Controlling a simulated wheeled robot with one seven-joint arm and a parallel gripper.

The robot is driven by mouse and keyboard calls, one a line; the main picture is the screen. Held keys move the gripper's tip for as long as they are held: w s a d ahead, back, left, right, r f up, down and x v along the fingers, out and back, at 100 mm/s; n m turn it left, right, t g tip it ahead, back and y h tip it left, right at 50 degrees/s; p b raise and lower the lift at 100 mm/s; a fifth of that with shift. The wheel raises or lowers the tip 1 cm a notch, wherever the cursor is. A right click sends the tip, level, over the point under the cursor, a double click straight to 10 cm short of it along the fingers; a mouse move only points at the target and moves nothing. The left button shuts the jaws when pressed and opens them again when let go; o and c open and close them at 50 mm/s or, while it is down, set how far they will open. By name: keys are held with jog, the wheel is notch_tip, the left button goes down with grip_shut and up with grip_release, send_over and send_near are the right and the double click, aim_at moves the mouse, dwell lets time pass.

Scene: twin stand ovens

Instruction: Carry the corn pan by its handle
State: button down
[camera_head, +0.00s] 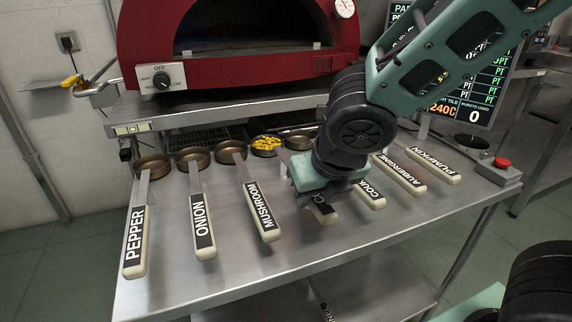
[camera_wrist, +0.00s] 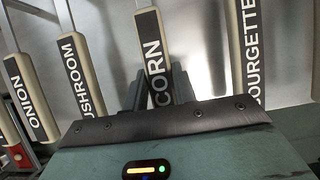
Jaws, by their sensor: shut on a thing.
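The corn pan (camera_head: 265,147) is a small round brass pan with yellow pieces in it, at the back of the steel table in the head view. Its cream handle (camera_head: 326,217) runs towards the front and is partly hidden by my gripper (camera_head: 321,192). In the wrist view the handle, labelled CORN (camera_wrist: 153,50), passes between the dark fingers of my gripper (camera_wrist: 157,95). The fingers are shut on the handle, one on each side. I cannot tell whether the pan is clear of the table.
The pepper (camera_head: 134,240), onion (camera_head: 203,225) and mushroom (camera_head: 261,210) pan handles lie to the left. The courgette handle (camera_head: 370,196), aubergine handle (camera_head: 400,174) and pumpkin handle (camera_head: 430,168) lie to the right. A red oven (camera_head: 240,70) stands behind. The table front (camera_head: 300,250) is bare.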

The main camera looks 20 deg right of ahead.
jog(key=shift+r, duration=0.1)
jog(key=shift+r+p, duration=0.5)
jog(key=shift+p, duration=0.3)
jog(key=s+d+r+p, duration=0.1)
jog(key=d+r+p, duration=0.2)
jog(key=r+p, duration=2.1)
jog(key=w+f+p, duration=0.1)
jog(key=w+p, duration=1.5)
jog(key=w, duration=1.3)
jog(key=shift+w+f, duration=0.2)
jog(key=shift+w, duration=0.1)
jog(key=shift+f, duration=0.2)
jog(key=c, duration=1.1)
grip_release()
